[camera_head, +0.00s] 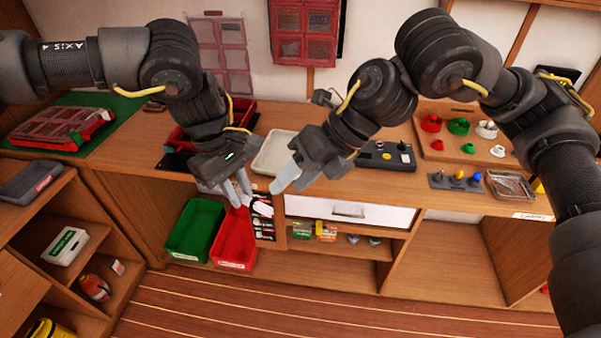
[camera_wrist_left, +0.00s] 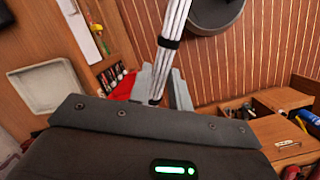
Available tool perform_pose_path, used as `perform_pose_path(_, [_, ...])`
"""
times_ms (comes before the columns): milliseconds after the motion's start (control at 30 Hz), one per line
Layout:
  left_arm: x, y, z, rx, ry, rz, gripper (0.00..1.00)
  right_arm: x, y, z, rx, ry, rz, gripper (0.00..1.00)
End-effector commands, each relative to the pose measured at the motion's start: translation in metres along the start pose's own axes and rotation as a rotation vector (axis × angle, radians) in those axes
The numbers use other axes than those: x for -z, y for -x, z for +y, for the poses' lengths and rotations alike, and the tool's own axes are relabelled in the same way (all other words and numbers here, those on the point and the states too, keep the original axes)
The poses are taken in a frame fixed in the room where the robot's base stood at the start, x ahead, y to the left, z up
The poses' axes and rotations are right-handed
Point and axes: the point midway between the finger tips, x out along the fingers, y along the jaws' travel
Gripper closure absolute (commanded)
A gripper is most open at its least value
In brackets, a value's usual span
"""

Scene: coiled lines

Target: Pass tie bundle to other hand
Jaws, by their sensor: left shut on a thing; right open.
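The tie bundle (camera_wrist_left: 174,35) is a sheaf of thin white ties with black bands, slanting up from between my left gripper's fingers in the left wrist view. It shows as a short white piece (camera_head: 262,209) in the head view. My left gripper (camera_head: 240,192) points down and is shut on the bundle near one end; it also shows in the left wrist view (camera_wrist_left: 160,88). My right gripper (camera_head: 284,180) is open, just right of and slightly above the bundle, with a visible finger close to it. Whether they touch is unclear.
A green bin (camera_head: 194,232) and a red bin (camera_head: 235,241) stand below the grippers. A pale tray (camera_head: 272,153) lies on the counter behind. A white drawer front (camera_head: 350,213) and open shelves are to the right. Wooden shelving stands at the left.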

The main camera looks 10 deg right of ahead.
Motion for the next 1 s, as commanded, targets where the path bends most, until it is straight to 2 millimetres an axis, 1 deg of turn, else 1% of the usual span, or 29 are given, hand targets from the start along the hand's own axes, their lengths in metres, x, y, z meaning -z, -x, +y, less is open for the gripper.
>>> perform_pose_path(33, [0.000,0.000,0.000,0.000,0.000,0.000,1.00,0.001,-0.009,0.000,-0.001,0.000,0.004,0.54])
perform_pose_path(300, [0.000,0.000,0.000,0.000,0.000,0.000,1.00,0.001,-0.060,0.001,-0.002,-0.001,0.004,0.54])
perform_pose_path(500, [0.000,0.000,0.000,0.000,0.000,0.000,1.00,0.000,-0.090,0.001,-0.002,-0.001,0.002,0.54])
perform_pose_path(600, [0.000,0.000,0.000,0.000,0.000,0.000,1.00,0.000,-0.099,0.000,-0.001,-0.001,0.001,0.54])
perform_pose_path(700, [0.000,0.000,0.000,0.000,0.000,0.000,1.00,0.000,-0.104,0.001,-0.002,-0.001,0.001,0.54])
perform_pose_path(1000, [0.000,0.000,0.000,0.000,0.000,0.000,1.00,0.000,-0.106,0.000,-0.001,0.000,0.000,0.54])
